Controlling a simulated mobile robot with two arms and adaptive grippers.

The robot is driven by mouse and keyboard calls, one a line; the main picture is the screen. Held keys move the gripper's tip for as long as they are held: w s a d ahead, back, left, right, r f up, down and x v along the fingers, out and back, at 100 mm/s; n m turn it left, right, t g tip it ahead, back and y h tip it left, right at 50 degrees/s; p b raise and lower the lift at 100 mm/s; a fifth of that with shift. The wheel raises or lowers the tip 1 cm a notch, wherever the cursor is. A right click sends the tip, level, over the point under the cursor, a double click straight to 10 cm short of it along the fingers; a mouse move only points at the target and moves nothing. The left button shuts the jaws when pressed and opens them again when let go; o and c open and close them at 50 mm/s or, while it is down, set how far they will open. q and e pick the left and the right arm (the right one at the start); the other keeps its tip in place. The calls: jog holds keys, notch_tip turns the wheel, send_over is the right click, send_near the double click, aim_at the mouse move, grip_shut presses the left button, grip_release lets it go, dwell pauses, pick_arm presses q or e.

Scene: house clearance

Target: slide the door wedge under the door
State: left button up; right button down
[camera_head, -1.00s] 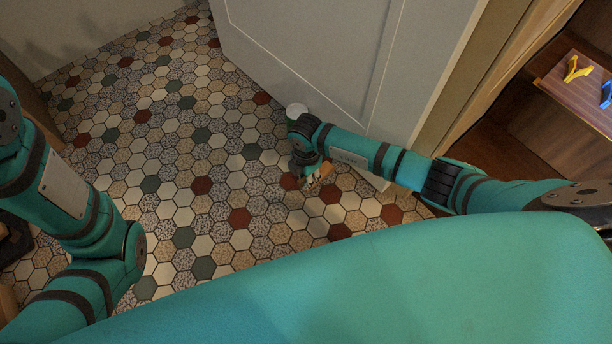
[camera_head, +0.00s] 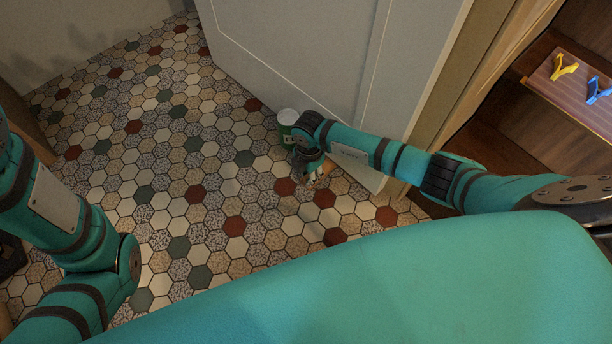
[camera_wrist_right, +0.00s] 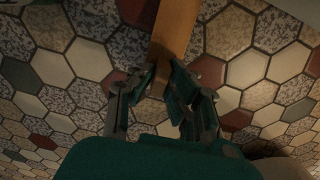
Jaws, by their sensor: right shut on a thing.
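The grey panelled door (camera_head: 300,52) stands at the top middle of the head view, its lower edge running down toward the right. The door wedge (camera_head: 326,170) is a small tan wooden piece at my right gripper (camera_head: 313,179), low over the floor near the door's bottom edge. In the right wrist view the wedge (camera_wrist_right: 174,28) extends up out of the picture from between the fingers of my right gripper (camera_wrist_right: 165,72), which is shut on it. Whether the wedge touches the floor or door is unclear. My left arm is at the left; its gripper is out of view.
A wooden shelf (camera_head: 560,95) at the right holds a yellow item (camera_head: 564,67) and a blue item (camera_head: 597,91). The hexagon-tiled floor (camera_head: 170,170) is open to the left.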

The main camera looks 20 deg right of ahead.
jog(key=shift+w+d, duration=0.3)
jog(key=shift+d, duration=0.45)
jog(key=c, duration=0.7)
grip_release()
jog(key=shift+o, duration=0.2)
